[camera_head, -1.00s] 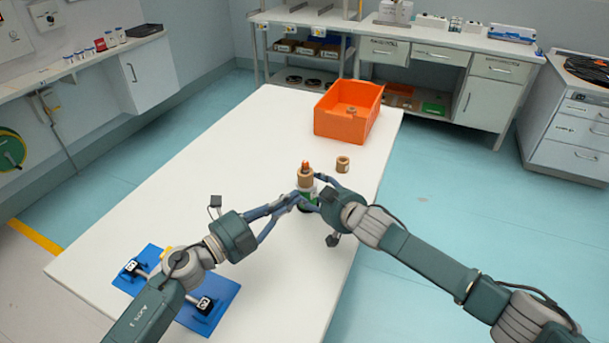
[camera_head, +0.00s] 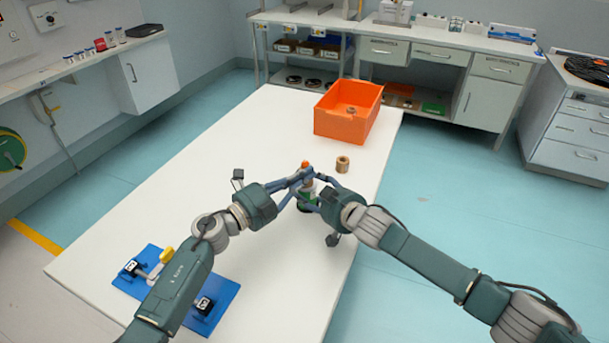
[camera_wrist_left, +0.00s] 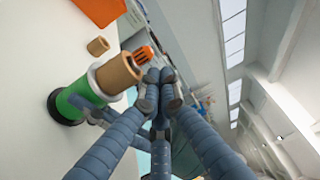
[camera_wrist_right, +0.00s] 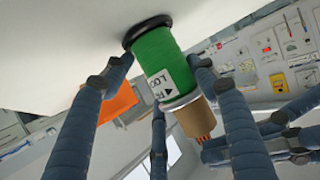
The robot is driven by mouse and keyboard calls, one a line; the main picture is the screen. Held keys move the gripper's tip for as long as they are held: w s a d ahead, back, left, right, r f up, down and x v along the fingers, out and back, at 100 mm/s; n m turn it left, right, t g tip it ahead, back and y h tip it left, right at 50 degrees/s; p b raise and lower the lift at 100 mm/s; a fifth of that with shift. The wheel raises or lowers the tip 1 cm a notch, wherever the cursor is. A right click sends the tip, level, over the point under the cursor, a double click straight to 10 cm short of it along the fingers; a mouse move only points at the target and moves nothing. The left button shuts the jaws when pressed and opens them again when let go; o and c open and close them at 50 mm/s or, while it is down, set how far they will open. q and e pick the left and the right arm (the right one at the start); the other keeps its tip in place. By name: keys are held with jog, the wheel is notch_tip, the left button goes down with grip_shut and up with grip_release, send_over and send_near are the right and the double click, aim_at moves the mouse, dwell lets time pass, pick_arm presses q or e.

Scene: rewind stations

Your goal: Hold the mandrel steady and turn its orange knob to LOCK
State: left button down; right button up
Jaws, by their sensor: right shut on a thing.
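The mandrel (camera_wrist_right: 158,52) stands on the table, with a green body, a black base and a white label partly reading "LOC". A tan core (camera_wrist_left: 118,73) is around its upper part. The ribbed orange knob (camera_wrist_left: 144,55) sticks out of the top; it also shows in the head view (camera_head: 305,164). My right gripper (camera_wrist_right: 163,68) is shut on the mandrel's green body, fingers on both sides. My left gripper (camera_wrist_left: 160,83) has its fingertips drawn together beside the knob and core, with nothing visible between them. The knob's pointer position cannot be read.
A loose tan core (camera_head: 342,164) stands on the white table (camera_head: 230,140) behind the mandrel. An orange bin (camera_head: 345,125) is at the far end. A blue mat with a fixture (camera_head: 222,300) lies near the front left, partly behind my left arm. The table's middle left is clear.

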pick_arm(q)
jog(key=shift+w+d+n+t+y, duration=0.1)
jog(key=shift+w+n+t+y, duration=0.15)
jog(key=shift+n+t+y, duration=0.35)
jog(key=shift+w+d+n+t+y, duration=0.1)
jog(key=shift+w+n+t+y, duration=0.1)
jog(key=shift+n+t+y, duration=0.35)
jog(key=n+t+y, duration=0.1)
jog(key=n+y, duration=0.1)
jog(key=d+n+t+y, duration=0.1)
jog(key=n+y, duration=0.1)
jog(key=y, duration=0.1)
jog(key=n+t+y, duration=0.1)
jog(key=n+y, duration=0.1)
jog(key=y, duration=0.1)
jog(key=shift+w+d+t+y, duration=0.25)
jog(key=shift+w+d+t, duration=0.05)
jog(key=shift+w+t, duration=0.1)
jog(key=shift+w+r, duration=0.1)
jog(key=shift+d, duration=0.4)
dwell(0.6)
